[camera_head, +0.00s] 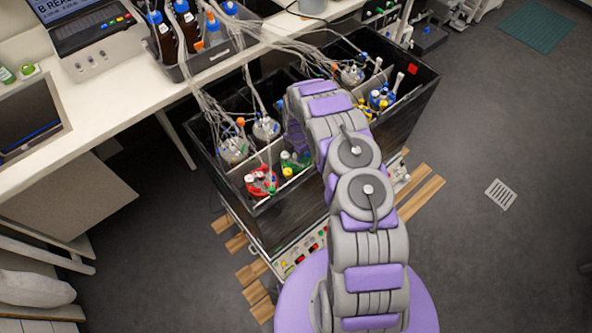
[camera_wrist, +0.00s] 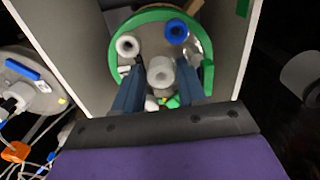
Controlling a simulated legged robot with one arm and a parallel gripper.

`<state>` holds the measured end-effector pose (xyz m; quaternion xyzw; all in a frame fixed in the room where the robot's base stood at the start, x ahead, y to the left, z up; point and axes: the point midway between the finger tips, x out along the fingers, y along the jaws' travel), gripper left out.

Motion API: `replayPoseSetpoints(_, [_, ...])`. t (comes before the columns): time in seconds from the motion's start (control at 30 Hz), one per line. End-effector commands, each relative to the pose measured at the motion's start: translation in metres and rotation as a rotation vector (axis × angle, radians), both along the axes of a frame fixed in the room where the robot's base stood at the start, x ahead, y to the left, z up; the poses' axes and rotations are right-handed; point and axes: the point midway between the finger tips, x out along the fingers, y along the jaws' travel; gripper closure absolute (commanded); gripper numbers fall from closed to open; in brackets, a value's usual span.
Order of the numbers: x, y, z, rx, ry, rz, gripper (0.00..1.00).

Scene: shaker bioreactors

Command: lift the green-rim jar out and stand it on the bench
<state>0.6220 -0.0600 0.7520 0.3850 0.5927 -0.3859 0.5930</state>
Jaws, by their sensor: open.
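The green-rim jar (camera_wrist: 203,33) stands in a compartment of the black shaker box, seen from above in the wrist view. Its lid carries a white port, a blue port and a pale central post. In the head view the jar (camera_head: 290,163) shows green and yellow fittings, partly hidden by my arm. My gripper (camera_wrist: 162,88) is open over the lid, with its two dark blue fingers on either side of the central post. I cannot tell whether the fingers touch it. The gripper itself is hidden behind my arm in the head view.
Other jars (camera_head: 266,129) with tubing stand behind. Another black box (camera_head: 412,98) is at the right. The white bench (camera_head: 110,95) holds a bottle tray (camera_head: 205,57) and an instrument (camera_head: 95,35).

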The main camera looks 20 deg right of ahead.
Motion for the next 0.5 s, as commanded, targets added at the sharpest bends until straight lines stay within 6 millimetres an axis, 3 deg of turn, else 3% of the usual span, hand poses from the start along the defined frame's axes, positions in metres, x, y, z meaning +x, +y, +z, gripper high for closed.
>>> replayPoseSetpoints(0.07, [0.0, 0.0, 0.0004, 0.0, 0.0, 0.0, 0.6])
replayPoseSetpoints(0.5, [0.0001, -0.0001, 0.0005, 0.0, 0.0, 0.0, 1.0])
